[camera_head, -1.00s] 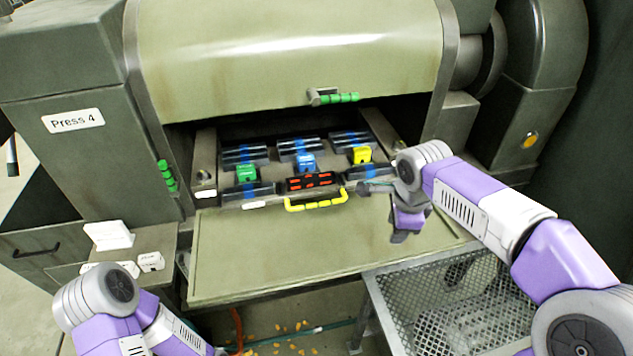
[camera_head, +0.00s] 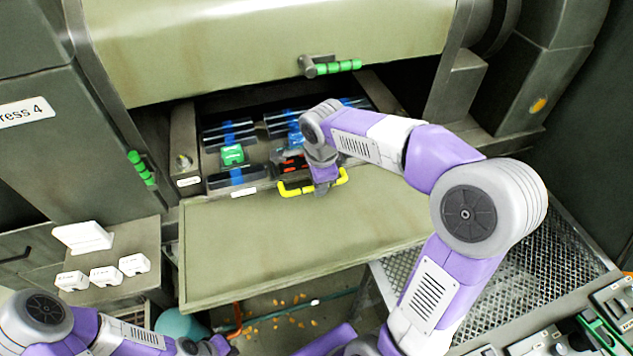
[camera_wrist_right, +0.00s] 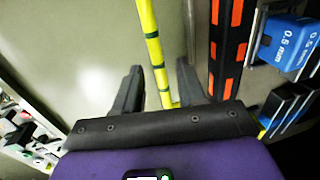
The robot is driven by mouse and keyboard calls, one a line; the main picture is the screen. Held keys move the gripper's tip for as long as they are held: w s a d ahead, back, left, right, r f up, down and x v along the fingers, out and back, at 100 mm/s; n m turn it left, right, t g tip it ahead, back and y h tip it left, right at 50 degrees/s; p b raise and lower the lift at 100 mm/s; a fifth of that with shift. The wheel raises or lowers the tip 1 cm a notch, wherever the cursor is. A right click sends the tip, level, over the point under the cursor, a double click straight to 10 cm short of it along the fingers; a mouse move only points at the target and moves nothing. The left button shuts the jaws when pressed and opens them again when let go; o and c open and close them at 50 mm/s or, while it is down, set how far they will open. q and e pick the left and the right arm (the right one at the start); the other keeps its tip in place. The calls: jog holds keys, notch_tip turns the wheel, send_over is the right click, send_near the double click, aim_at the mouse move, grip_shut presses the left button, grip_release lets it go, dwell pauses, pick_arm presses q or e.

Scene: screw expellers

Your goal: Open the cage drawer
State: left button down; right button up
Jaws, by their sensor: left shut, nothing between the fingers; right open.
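The cage drawer (camera_head: 218,192) sits in the opening of the press, with dark bars and coloured blocks on it. Its yellow handle (camera_head: 296,190) sticks out at the front, below a dark front piece with red-orange marks (camera_head: 292,166). My right gripper (camera_head: 324,186) is at the handle's right part and hides some of it. In the right wrist view, the handle (camera_wrist_right: 152,45) passes between the open fingers of my right gripper (camera_wrist_right: 158,82); I cannot tell whether they touch it. My left gripper (camera_head: 222,346) is shut and empty, low at the bottom edge, away from the drawer.
A flat olive panel (camera_head: 270,240) lies open below the drawer. The hood with a green-gripped handle (camera_head: 335,67) is above. White blocks (camera_head: 103,275) stand on a side shelf at left. A mesh platform (camera_head: 575,260) is at right. Yellow bits lie on the floor.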

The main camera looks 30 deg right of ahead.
jog(key=shift+f, duration=0.35)
grip_shut()
